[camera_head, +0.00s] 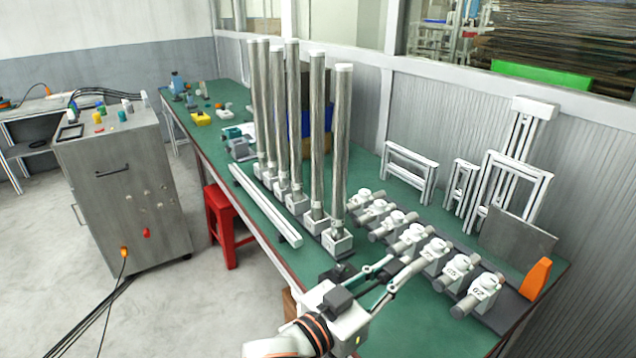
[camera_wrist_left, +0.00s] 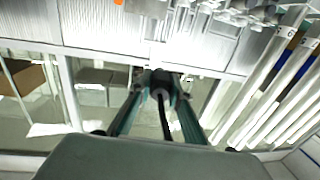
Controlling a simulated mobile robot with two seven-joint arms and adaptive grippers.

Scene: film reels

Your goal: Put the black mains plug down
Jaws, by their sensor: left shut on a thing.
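The black mains plug (camera_wrist_left: 160,84) shows in the left wrist view between the tips of my left gripper (camera_wrist_left: 160,92), with a black cord running from it toward the palm. The gripper's teal fingers close on it from both sides. In the head view my left gripper (camera_head: 396,266) is above the green workbench (camera_head: 405,327), near its front edge and beside the row of white valve-like units. I cannot make out the plug clearly in that view. My right gripper is not in view.
A row of white-and-grey units (camera_head: 436,250) lies along the bench. Several tall metal columns (camera_head: 340,150) stand behind my gripper, with a white rail (camera_head: 265,204) beside them. An orange wedge (camera_head: 537,279) is at the right end. Bare green surface lies at the front right.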

